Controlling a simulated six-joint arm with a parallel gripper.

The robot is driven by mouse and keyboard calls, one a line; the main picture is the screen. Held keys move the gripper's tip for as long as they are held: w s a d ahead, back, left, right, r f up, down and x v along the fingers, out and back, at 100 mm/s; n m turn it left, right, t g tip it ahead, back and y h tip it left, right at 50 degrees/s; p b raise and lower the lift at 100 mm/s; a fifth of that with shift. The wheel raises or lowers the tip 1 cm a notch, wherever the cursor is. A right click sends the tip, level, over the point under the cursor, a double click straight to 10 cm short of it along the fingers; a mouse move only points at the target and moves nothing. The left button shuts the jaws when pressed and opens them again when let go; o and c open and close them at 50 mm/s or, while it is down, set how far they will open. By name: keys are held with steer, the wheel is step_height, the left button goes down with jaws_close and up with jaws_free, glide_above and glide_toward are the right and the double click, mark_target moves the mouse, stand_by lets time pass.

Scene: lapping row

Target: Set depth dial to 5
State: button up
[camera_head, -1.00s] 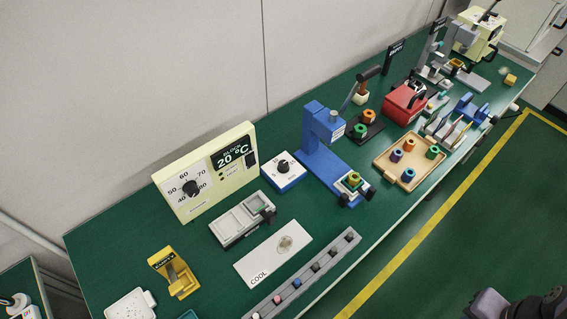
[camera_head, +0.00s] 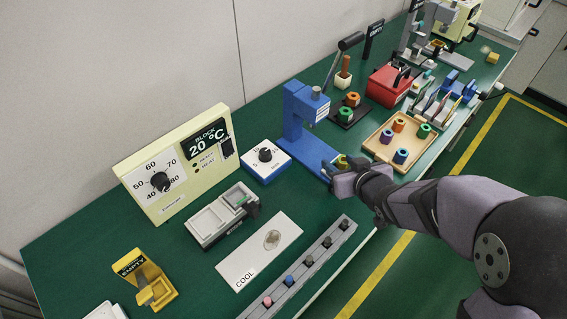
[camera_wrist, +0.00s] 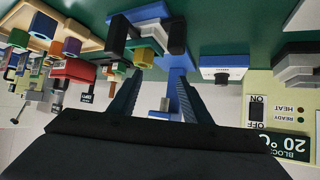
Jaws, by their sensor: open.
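The likely depth dial is a black knob (camera_head: 265,154) on a small blue box with a white numbered face (camera_head: 262,162), between the cream heater block and the blue press. Its numbers are too small to read surely, so I cannot tell its setting. The same box (camera_wrist: 224,62) shows right of the fingers in the upside-down wrist view, its knob facing the far side. My gripper (camera_head: 338,176) is open and empty over the front end of the blue press, right of the dial and apart from it. Its two dark fingers (camera_wrist: 155,95) show in the wrist view.
The blue press (camera_head: 304,125) stands right of the dial. The cream block unit (camera_head: 178,165) with its own 40–80 knob and 20 °C display stands left. A grey two-well tray (camera_head: 222,215) and COOL plate (camera_head: 258,250) lie in front. The wooden tray (camera_head: 383,152) holds several spools.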

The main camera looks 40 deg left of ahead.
mark_target(268, 154)
steer(key=s+a+n+g+y, duration=0.1)
steer(key=s+a, duration=0.2)
steer(key=s+a+f+n+g+y+b, duration=0.1)
steer(key=s+a, duration=0.2)
steer(key=a, duration=0.1)
steer(key=s+a+f+n+y, duration=0.1)
steer(key=s+a, duration=0.2)
steer(key=a, duration=0.1)
steer(key=shift+s+f+g+y, duration=0.1)
steer(key=shift+s+g+y, duration=0.05)
steer(key=shift+g+y, duration=0.2)
steer(key=shift+s+a+n, duration=0.3)
steer(key=shift+a, duration=0.05)
steer(key=shift+p+x, duration=0.3)
steer(key=shift+x, duration=3.25)
steer(key=c, duration=1)
